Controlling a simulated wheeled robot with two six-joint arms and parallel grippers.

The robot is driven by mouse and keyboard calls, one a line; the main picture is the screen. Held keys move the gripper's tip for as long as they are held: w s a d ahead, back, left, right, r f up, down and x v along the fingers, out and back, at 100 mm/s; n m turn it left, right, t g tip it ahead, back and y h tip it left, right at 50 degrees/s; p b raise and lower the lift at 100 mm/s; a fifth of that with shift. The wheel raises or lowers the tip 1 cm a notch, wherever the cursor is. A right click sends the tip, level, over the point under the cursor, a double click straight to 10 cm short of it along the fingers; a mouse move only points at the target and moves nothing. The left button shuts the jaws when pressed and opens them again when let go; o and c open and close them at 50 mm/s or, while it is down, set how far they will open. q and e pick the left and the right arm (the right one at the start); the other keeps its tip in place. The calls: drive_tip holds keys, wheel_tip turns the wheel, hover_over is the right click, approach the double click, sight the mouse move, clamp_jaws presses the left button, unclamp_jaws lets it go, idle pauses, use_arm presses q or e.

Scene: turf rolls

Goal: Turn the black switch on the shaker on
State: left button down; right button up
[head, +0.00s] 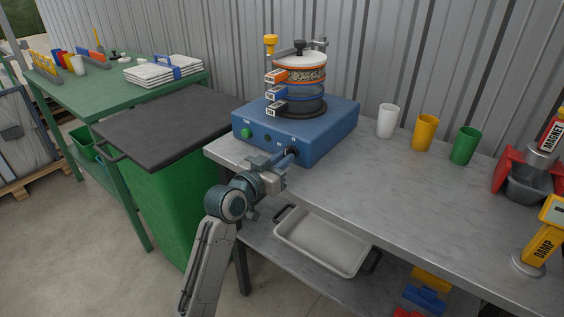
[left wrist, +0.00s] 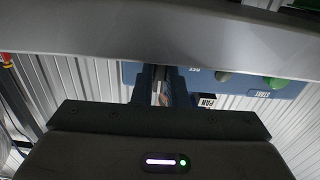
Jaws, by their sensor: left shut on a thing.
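The shaker (head: 333,135) is a blue box on the grey workbench, with a stack of round sieves (head: 299,83) on top. Its front panel has a green button (head: 246,133) at the left, a small dark one (head: 267,138) in the middle and the black switch (head: 292,152) at the right. My left gripper (head: 287,158) is shut on the black switch, which it mostly hides. In the left wrist view the fingers (left wrist: 162,88) reach the blue panel (left wrist: 200,68), shown upside down; the switch's position cannot be read. My right gripper is not in view.
White (head: 387,120), yellow (head: 425,132) and green (head: 464,146) cups stand on the workbench (head: 385,185) right of the shaker. A metal tray (head: 322,240) sits on the shelf below. A green bin with a dark lid (head: 160,123) stands left.

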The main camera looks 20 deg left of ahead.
use_arm(q)
drive_tip(key=shift+f, duration=0.1)
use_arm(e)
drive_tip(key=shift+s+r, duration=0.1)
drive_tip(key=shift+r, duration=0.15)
use_arm(q)
drive_tip(key=c, duration=1.4)
unclamp_jaws()
drive_tip(key=shift+c, duration=0.2)
drive_tip(key=v, duration=1.1)
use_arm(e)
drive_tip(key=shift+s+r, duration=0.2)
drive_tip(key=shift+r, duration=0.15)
use_arm(q)
drive_tip(key=shift+w, duration=0.1)
